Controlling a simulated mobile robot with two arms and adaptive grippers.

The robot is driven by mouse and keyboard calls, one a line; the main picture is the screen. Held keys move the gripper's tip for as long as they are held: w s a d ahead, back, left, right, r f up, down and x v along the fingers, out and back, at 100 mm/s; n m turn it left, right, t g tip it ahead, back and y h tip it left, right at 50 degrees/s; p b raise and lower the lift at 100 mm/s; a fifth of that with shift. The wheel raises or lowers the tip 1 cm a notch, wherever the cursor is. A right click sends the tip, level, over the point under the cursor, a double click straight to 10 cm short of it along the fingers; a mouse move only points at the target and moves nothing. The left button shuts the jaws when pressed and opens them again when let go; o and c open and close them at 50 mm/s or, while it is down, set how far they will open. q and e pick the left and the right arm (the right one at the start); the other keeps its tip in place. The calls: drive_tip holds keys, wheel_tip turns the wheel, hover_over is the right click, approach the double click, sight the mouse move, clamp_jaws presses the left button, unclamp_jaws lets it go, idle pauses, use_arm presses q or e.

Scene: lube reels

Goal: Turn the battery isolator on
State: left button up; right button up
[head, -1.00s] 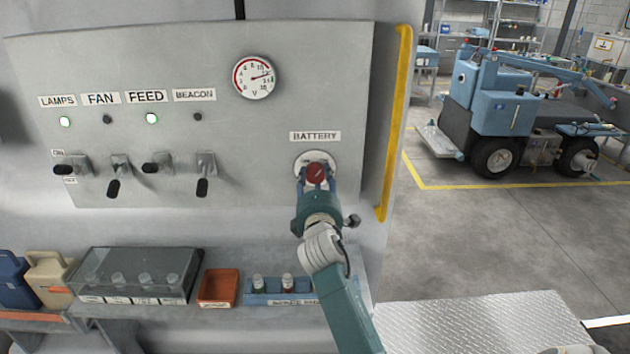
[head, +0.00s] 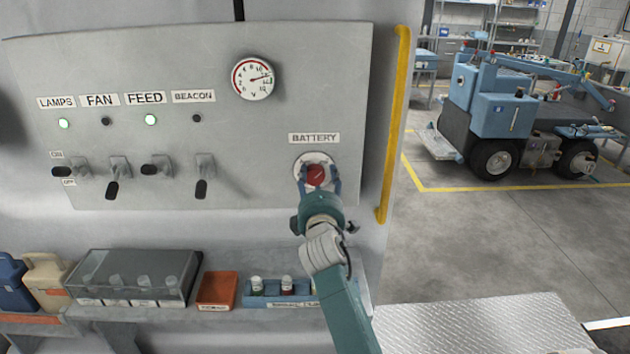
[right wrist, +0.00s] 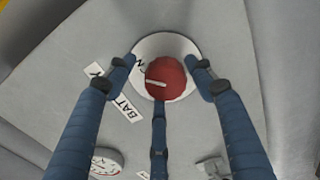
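The battery isolator is a round red knob (head: 316,175) on a white disc, below the BATTERY label (head: 314,138) on the grey panel. In the right wrist view the red knob (right wrist: 166,78) has a pale pointer mark near its left side; part of the disc's lettering shows beside it. My right gripper (head: 320,186) is at the knob, its fingers spread around it. In the right wrist view the right gripper's (right wrist: 165,80) two side fingers stand clear of the knob with gaps. A third finger lies below it; whether it touches is unclear. My left gripper is not in view.
The panel (head: 260,130) has several switches on its left, lit LAMPS and FEED lights, and a round gauge (head: 253,77). A yellow rail (head: 394,125) runs along its right edge. Below are a clear-lidded box (head: 135,275), an orange tray (head: 217,290) and a blue bottle rack (head: 268,298).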

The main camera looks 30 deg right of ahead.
drive_tip(key=shift+s+d+f, duration=0.1)
drive_tip(key=shift+a, duration=0.2)
drive_tip(key=shift+s+a+f, duration=0.1)
drive_tip(key=shift+s+a, duration=0.15)
drive_tip(key=v, duration=1.1)
drive_tip(key=shift+s+d, duration=0.25)
